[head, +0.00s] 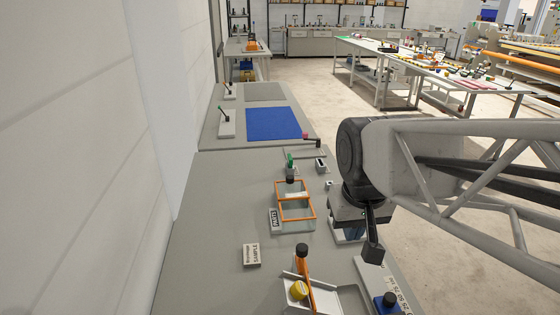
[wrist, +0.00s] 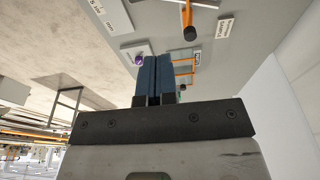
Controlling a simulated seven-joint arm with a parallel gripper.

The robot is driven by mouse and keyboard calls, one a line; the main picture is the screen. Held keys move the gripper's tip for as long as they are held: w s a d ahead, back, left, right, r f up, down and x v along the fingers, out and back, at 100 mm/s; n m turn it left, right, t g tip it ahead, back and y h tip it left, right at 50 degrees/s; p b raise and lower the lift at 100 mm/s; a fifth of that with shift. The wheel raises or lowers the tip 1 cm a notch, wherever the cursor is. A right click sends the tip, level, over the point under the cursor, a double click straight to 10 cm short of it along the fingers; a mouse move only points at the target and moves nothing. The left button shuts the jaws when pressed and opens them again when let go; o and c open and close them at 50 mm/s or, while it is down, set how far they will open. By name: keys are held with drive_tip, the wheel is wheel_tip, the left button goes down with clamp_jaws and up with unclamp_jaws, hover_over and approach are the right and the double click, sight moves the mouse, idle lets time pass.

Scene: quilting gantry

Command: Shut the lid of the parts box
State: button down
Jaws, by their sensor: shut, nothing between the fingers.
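The parts box (head: 299,209) stands on the grey bench in the head view. It has orange-edged clear panels and a PARTS label (head: 275,219) at its left side. One orange-edged panel at its far side looks like a raised lid (head: 279,192), but its exact angle is hard to tell. In the wrist view my gripper's blue fingers (wrist: 158,60) are together and empty. They hide part of the parts box (wrist: 184,72) behind them.
A SAMPLE block (head: 251,254) lies left of the box's near side. An orange lever with a black knob (head: 302,248) stands nearer, beside a yellow knob (head: 298,290). A green-topped part (head: 290,161) stands beyond the box. Bench left of the box is clear.

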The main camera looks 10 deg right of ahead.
drive_tip(key=w+r+g, duration=0.2)
drive_tip(key=w+r, duration=0.2)
drive_tip(key=w, duration=1.4)
drive_tip(key=g, duration=0.3)
hover_over(292, 186)
drive_tip(key=d, duration=0.3)
drive_tip(key=w+x, duration=0.2)
drive_tip(key=x, duration=0.5)
drive_tip(key=w+f+g, duration=0.1)
drive_tip(key=w+f, duration=1.1)
drive_tip(key=w, duration=0.1)
drive_tip(key=shift+w+g, duration=0.3)
drive_tip(key=shift+w, duration=0.05)
drive_tip(key=shift+a+f, duration=0.1)
drive_tip(key=x, duration=1)
drive_tip(key=shift+s+a, duration=0.1)
drive_tip(key=shift+s, duration=1.95)
